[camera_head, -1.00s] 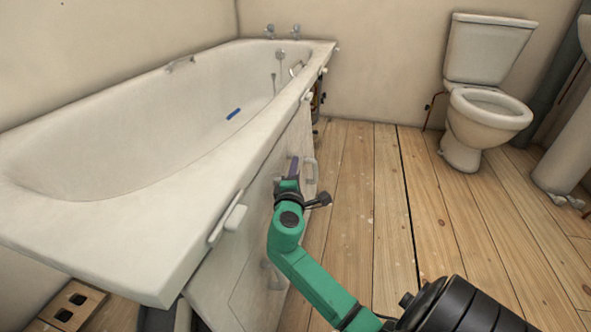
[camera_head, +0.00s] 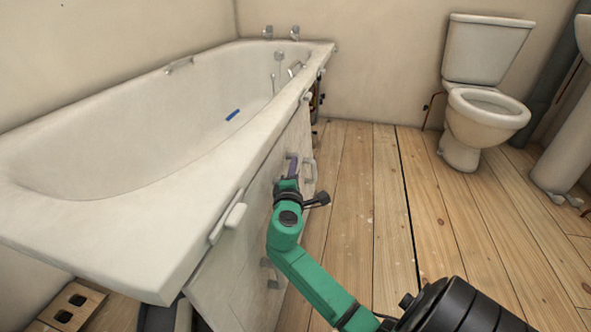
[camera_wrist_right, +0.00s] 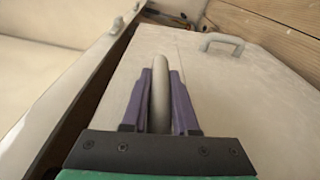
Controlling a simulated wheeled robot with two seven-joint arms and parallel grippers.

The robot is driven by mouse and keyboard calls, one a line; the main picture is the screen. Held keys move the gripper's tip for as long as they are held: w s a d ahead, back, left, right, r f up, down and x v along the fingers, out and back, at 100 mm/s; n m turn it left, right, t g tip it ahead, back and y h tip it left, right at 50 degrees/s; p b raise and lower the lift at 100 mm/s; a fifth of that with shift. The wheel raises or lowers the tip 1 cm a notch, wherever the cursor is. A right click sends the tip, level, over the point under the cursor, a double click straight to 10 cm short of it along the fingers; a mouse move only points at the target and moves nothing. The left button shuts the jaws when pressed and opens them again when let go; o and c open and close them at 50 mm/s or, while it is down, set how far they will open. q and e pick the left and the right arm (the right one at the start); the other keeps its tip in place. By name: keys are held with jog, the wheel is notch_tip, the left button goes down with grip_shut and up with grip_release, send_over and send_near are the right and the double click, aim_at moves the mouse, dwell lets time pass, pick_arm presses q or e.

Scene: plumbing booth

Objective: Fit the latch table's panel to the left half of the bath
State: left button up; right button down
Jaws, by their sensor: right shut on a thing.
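The white bath (camera_head: 140,215) runs along the left wall in the head view. The pale panel (camera_head: 240,260) stands upright under the near part of its front rim. My right gripper (camera_head: 289,172) is at the panel's outer face. In the right wrist view its purple fingers (camera_wrist_right: 160,100) are shut on a grey panel handle (camera_wrist_right: 161,82). A dark gap separates the panel from the bath rim (camera_wrist_right: 60,95) in the wrist view. Whether the panel is seated is unclear. My left gripper is out of view.
White latches (camera_head: 228,222) and (camera_head: 308,96) sit on the bath's front rim. The toilet (camera_head: 484,105) and basin pedestal (camera_head: 566,155) stand at the right. The plank floor (camera_head: 375,215) between is clear.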

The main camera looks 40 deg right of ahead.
jog(key=shift+w+a+r, duration=0.1)
jog(key=shift+w+a, duration=0.1)
jog(key=shift+a, duration=0.05)
jog(key=c, duration=0.6)
grip_release()
jog(key=shift+w+a, duration=0.1)
